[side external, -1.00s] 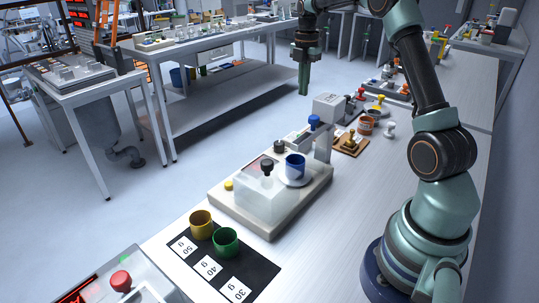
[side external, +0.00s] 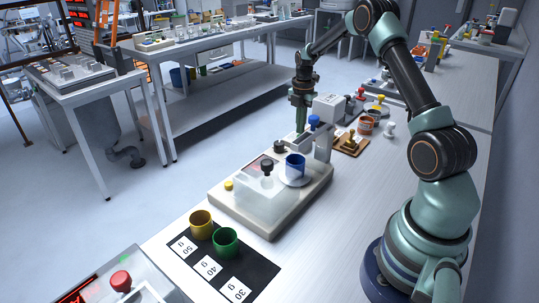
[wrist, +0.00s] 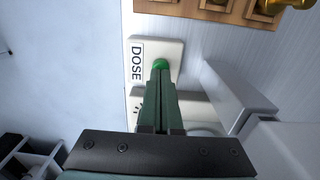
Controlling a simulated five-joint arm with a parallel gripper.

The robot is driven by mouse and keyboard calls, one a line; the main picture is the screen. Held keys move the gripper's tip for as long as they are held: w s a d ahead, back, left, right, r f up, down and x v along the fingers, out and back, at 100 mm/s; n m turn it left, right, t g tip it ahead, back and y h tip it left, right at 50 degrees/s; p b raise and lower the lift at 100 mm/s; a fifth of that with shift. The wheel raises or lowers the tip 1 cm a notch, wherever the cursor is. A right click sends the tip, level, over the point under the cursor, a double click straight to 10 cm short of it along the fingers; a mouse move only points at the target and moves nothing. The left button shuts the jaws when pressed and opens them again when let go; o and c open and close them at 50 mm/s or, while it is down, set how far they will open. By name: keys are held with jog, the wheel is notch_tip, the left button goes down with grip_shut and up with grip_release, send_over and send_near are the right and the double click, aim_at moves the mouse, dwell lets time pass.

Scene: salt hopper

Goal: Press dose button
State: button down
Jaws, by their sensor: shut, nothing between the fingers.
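The green dose button (wrist: 160,63) shows in the wrist view beside a white label reading DOSE (wrist: 137,62), on a pale plate. My gripper (wrist: 161,80) is shut and empty, and its green fingertips lie over the near edge of the button. I cannot tell whether they touch it. In the side view my gripper (side external: 301,130) points straight down just behind the dosing station (side external: 225,198), left of its grey column. The button cannot be made out in that view.
A blue cup (side external: 295,165) stands on a white round pan beside the station's clear box. A grey upright (side external: 323,142) with a blue knob is close to the right of my gripper. Yellow (side external: 201,223) and green (side external: 226,243) cups stand on a black mat.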

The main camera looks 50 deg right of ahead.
jog(key=shift+f, duration=0.35)
jog(key=shift+s+f, duration=0.15)
jog(key=shift+f, duration=1)
notch_tip(320, 180, up, 15)
jog(key=shift+w, duration=0.3)
